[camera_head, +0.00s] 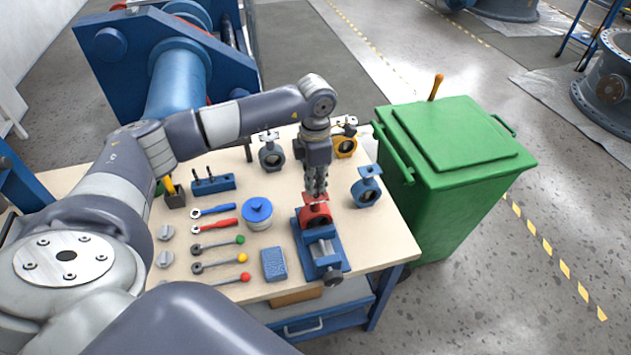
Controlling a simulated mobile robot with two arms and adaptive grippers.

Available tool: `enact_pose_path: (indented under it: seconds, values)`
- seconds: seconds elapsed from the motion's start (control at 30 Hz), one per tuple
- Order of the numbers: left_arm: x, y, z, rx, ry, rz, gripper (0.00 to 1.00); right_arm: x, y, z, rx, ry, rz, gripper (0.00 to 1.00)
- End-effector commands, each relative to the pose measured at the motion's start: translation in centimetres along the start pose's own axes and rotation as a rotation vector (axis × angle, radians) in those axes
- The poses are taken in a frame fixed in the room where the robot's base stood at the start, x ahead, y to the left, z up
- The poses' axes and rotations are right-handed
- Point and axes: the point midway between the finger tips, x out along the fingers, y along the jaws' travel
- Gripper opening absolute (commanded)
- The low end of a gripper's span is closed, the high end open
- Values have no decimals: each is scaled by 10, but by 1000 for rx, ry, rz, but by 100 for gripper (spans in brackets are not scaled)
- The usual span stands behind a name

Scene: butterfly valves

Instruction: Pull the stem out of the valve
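A red butterfly valve (316,216) sits upright in the blue vise (322,258) near the front right of the workbench. My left gripper (317,192) points down directly over the top of the red valve. Its fingertips are at or just above the valve's red top plate. The fingers look close together, but they are too small here to show whether they are shut on anything. The stem cannot be made out and is hidden by the fingers if it is there. My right gripper is not in view.
Blue (367,187), yellow (345,140) and dark grey (271,152) valves stand on the bench (350,225) around my wrist. A blue-lidded pot (257,212) and several hand tools lie left of the vise. A green bin (450,160) stands right of the bench.

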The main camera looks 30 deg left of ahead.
Motion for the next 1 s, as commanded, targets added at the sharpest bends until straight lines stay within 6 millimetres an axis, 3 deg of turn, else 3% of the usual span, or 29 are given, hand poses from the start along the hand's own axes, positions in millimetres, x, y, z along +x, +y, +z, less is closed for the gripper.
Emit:
enact_pose_path:
  seconds: [1.0]
  values:
    - [-14,5,1,-6,-9,13,0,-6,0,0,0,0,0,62]
